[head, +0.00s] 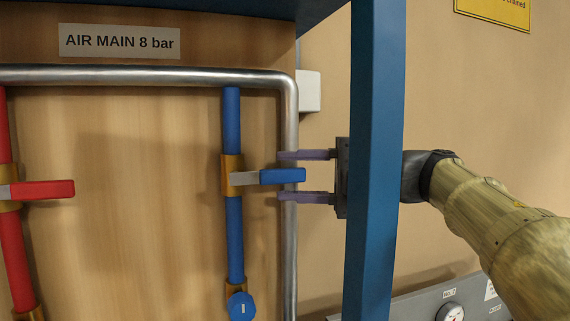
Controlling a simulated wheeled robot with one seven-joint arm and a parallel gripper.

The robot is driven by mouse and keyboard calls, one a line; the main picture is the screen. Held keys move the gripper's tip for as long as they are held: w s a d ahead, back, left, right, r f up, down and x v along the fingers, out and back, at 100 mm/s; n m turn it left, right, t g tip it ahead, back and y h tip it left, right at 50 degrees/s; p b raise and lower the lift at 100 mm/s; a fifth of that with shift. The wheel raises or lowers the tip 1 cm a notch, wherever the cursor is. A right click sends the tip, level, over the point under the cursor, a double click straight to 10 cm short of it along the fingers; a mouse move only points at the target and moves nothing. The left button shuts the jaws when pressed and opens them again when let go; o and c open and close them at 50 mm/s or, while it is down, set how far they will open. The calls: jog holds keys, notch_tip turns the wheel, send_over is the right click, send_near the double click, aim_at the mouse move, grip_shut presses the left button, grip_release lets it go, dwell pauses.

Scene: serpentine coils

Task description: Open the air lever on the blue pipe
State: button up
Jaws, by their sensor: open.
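The blue pipe (235,237) runs down the wooden board from the steel air main. A brass valve (232,184) sits on it. Its lever, with a grey shank and blue handle (282,176), points right, across the pipe. My gripper (291,176) comes in from the right and is open. Its upper finger shows above the handle and its lower finger below, both with visible gaps. The handle's right end lies between the fingertips in the picture. Depth between fingers and handle is hard to tell. A blue post hides part of my wrist.
A blue upright post (375,160) stands before my wrist. A steel pipe (292,240) runs down right of the blue pipe. A red pipe (13,250) with a red lever (42,189) is at left.

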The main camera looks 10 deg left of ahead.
jog(key=shift+s+a, duration=0.15)
jog(key=shift+a, duration=0.75)
grip_shut()
jog(key=shift+f, duration=0.1)
